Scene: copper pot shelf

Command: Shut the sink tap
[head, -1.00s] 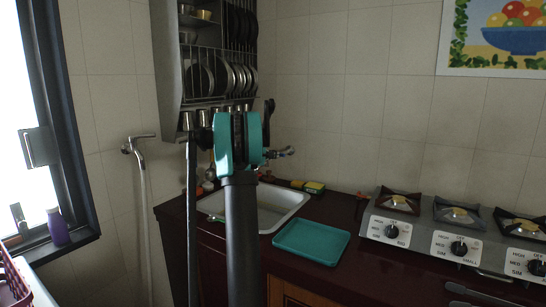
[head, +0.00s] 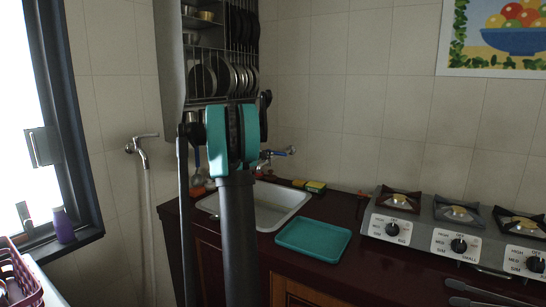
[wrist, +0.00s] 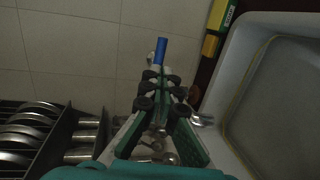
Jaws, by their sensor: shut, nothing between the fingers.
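The sink tap (head: 264,163) is metal and stands at the wall behind the sink (head: 285,205). A blue lever (head: 276,154) shows just right of my teal wrist, which hides part of the tap. In the wrist view the blue lever (wrist: 161,50) sticks out just beyond my fingertips, and a metal part of the tap (wrist: 203,120) shows right of the fingers. My gripper (wrist: 160,85) is shut and empty, close to the lever; I cannot tell whether it touches. In the head view the fingers are hidden behind my wrist.
A dish rack (head: 222,77) with plates and cups hangs left of the tap, and its cups are close to my fingers in the wrist view. A yellow-green sponge (head: 316,187), a teal tray (head: 313,239) and a stove (head: 433,236) lie to the right.

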